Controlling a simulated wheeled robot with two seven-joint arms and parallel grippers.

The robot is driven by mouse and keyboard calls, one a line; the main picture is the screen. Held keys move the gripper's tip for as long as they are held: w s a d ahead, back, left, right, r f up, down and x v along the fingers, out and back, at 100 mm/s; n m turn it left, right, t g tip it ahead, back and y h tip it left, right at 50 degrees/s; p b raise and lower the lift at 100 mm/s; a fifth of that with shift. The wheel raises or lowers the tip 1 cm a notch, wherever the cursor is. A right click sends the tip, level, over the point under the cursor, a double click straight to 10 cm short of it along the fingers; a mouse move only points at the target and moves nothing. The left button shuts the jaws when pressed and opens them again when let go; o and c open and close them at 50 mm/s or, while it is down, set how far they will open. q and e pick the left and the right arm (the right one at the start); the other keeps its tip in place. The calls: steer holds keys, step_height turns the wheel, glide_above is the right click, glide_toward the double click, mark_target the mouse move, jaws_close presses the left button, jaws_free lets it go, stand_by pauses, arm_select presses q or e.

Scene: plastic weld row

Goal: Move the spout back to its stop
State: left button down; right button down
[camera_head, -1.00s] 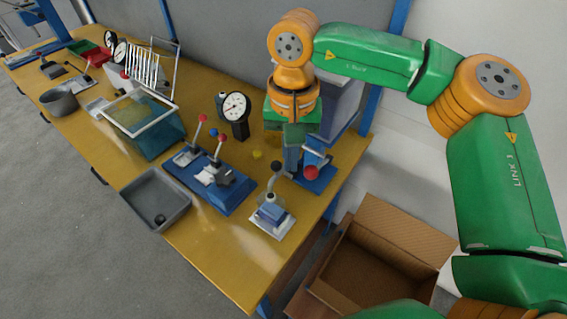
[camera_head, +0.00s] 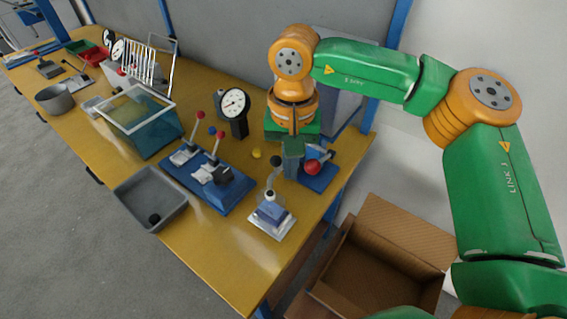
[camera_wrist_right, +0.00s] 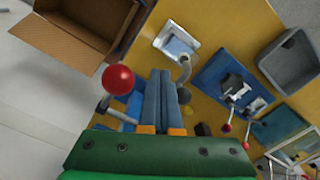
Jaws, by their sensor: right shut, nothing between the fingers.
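My right gripper (camera_head: 291,174) is shut and empty, pointing down over the right end of the bench. In the wrist view its fingers (camera_wrist_right: 161,85) lie together. Close beside them is a blue-based fixture (camera_head: 322,180) with a grey arm and a red ball (camera_head: 312,167); the ball shows large left of the fingers in the wrist view (camera_wrist_right: 118,78). In front stands a small press-like device (camera_head: 270,213) on a pale plate, with a dark-knobbed curved lever (camera_head: 274,163). I cannot tell for certain which part is the spout, nor whether the fingers touch the fixture. My left gripper is out of view.
A blue base with red-knobbed toggle clamps (camera_head: 208,185), a grey tray (camera_head: 150,198) and a dial gauge (camera_head: 235,110) stand to the left. A small yellow ball (camera_head: 256,153) lies nearby. An open cardboard box (camera_head: 395,245) stands past the bench's right end.

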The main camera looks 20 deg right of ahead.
steer(key=shift+r, duration=0.1)
steer(key=shift+w+a+p, duration=0.5)
steer(key=shift+w+p, duration=0.1)
steer(key=shift+p, duration=0.15)
steer(key=shift+w+a+p, duration=0.3)
